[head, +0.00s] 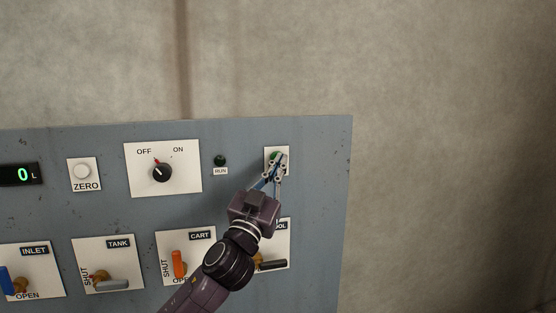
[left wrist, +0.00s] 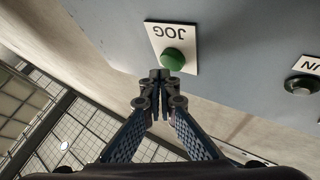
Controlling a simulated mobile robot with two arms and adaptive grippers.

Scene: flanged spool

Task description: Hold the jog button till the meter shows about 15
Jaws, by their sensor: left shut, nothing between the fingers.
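The green jog button (left wrist: 174,58) sits on a white plate (left wrist: 186,44) marked JOG in the left wrist view. In the head view the button (head: 274,155) is partly hidden by my gripper. My left gripper (head: 279,161) is shut and empty, its fingertips just in front of the button. In the left wrist view its tips (left wrist: 160,74) appear close to the button's edge; I cannot tell whether they touch it. The meter (head: 21,174) shows a green 0 L. My right gripper is not in view.
The grey panel (head: 226,133) also carries a white ZERO button (head: 82,171), an OFF/ON knob (head: 162,172) turned toward OFF, and a dark RUN lamp (head: 220,160). Below are valve levers for INLET (head: 10,282), TANK (head: 110,284) and CART (head: 179,263). Bare wall lies right of the panel.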

